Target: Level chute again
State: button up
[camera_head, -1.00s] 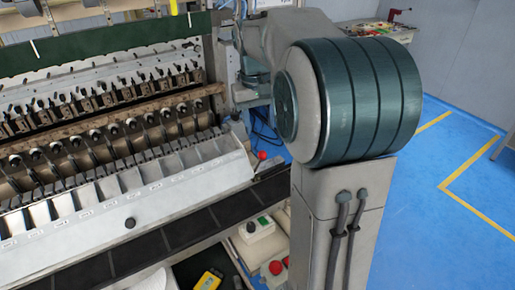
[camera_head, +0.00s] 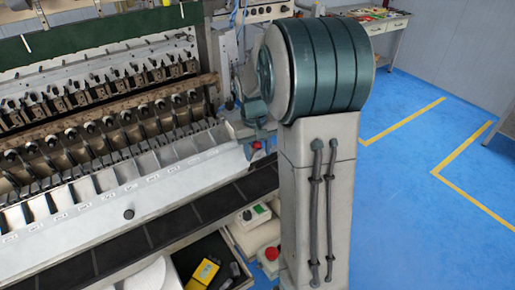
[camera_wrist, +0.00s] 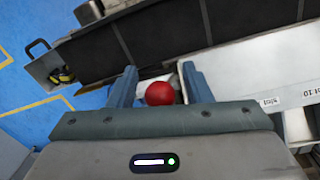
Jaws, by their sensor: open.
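The white chute (camera_head: 158,190) with its row of labelled compartments runs along the front of the winder in the head view. It slopes toward the front. Its end and a "10" label also show in the wrist view (camera_wrist: 299,94). A red ball knob (camera_head: 257,145) sits at the chute's right end. In the wrist view the red knob (camera_wrist: 160,93) lies between the two blue-grey fingers of my gripper (camera_wrist: 159,72). The fingers are open, with a gap visible on each side of the knob. My arm partly hides the gripper in the head view.
A dark segmented belt (camera_head: 160,233) runs in front of the chute. Below it are a control box with a green button (camera_head: 253,214), a red button (camera_head: 272,253) and a yellow device (camera_head: 203,274) in a dark tray. Blue floor (camera_head: 420,190) is free at right.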

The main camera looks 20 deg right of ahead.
grip_shut()
jog(key=shift+w+r, duration=0.1)
jog(key=shift+w, duration=0.2)
jog(key=shift+w+a, duration=0.1)
jog(key=shift+w, duration=0.05)
jog(key=shift+w+a+r, duration=0.1)
jog(key=shift+w, duration=0.5)
jog(key=shift+w+a+r, duration=0.1)
jog(key=shift+w, duration=0.45)
jog(key=shift+w+a+f, duration=0.1)
jog(key=shift+w, duration=0.7)
jog(key=shift+w+a+f, duration=0.1)
jog(key=shift+w, duration=0.7)
jog(key=shift+f, duration=0.1)
